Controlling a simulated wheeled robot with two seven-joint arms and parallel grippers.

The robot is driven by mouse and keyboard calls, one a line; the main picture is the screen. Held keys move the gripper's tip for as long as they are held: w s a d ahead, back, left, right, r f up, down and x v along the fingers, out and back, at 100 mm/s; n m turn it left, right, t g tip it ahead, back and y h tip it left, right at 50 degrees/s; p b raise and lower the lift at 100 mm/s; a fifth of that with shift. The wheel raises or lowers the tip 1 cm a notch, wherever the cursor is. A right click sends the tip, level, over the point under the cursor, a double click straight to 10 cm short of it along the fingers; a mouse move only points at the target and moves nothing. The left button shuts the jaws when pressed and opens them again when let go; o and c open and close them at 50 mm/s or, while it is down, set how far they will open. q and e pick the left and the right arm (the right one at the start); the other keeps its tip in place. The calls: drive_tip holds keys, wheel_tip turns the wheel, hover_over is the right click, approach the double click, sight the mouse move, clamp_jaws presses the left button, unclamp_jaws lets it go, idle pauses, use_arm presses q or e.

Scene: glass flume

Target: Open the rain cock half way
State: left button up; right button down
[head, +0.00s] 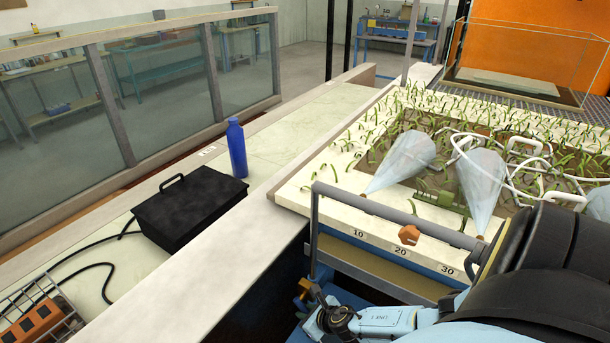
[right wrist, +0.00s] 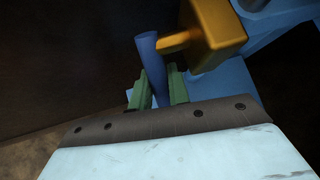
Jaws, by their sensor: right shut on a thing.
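The rain cock shows in the right wrist view as a brass-coloured body (right wrist: 215,30) with a blue lever handle (right wrist: 148,50). The handle stands roughly upright in that picture, beside the body and joined to it by a short brass stem. My right gripper (right wrist: 160,90) is shut on the handle, with one green finger on each side of its lower part. In the head view a small brass-coloured part (head: 303,289) shows at the blue frame's lower left, close to my right arm's end. The fingertips are hard to make out there. My left gripper is not in view.
The planted tray (head: 300,192) with a numbered scale lies above the cock. A grey rail (head: 385,212) with an orange knob (head: 408,234) crosses its front. A black case (head: 188,210) and a blue bottle (head: 237,148) stand on the left ledge, with black cable nearby.

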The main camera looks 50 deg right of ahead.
drive_tip(key=c, duration=1.6)
unclamp_jaws()
drive_tip(key=shift+s+a, duration=0.1)
drive_tip(key=shift+c, duration=0.2)
drive_tip(key=p+v, duration=0.4)
drive_tip(key=v, duration=0.9)
drive_tip(key=shift+r, duration=0.1)
